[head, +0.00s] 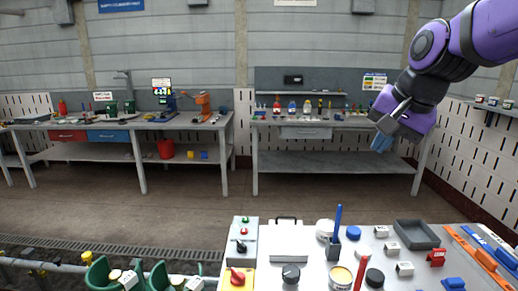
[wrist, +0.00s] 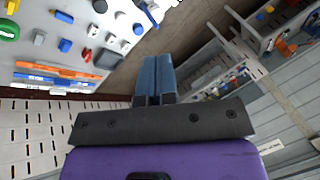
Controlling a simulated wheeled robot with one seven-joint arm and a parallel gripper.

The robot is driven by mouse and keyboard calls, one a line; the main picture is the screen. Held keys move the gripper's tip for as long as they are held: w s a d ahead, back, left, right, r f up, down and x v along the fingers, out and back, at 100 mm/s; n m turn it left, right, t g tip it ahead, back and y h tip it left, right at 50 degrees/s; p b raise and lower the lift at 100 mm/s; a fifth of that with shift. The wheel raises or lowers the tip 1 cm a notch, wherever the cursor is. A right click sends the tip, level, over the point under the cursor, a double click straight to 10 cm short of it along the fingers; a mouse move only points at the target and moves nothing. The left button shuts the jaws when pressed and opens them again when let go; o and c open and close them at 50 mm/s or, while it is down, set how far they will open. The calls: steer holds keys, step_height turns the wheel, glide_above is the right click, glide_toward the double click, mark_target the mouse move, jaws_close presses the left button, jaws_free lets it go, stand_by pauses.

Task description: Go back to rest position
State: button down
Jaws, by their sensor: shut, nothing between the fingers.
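My purple arm reaches in from the top right of the head view. My gripper (head: 381,143) hangs in the air in front of the right rear workbench and above the far side of the near table. In the wrist view my gripper (wrist: 157,62) shows its two blue fingers side by side, shut with nothing between them. It touches nothing in either view.
The near table (head: 310,270) holds a control box (head: 243,240), a grey tray (head: 416,235), a pen cup (head: 333,247) and several small blocks. Two workbenches (head: 340,123) (head: 130,124) stand along the back wall. The floor (head: 150,212) between is clear.

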steer(key=s+d+f+n+h, duration=0.1)
steer(key=s+d+f+n, duration=0.1)
steer(key=s, duration=0.6)
steer(key=s+d+f+n+h, duration=0.1)
steer(key=s+d+n, duration=0.3)
steer(key=s, duration=0.5)
steer(key=shift+s+d+f+n, duration=0.25)
steer(key=shift+d+f+n, duration=0.1)
steer(key=shift+d, duration=0.3)
steer(key=shift+a, duration=0.15)
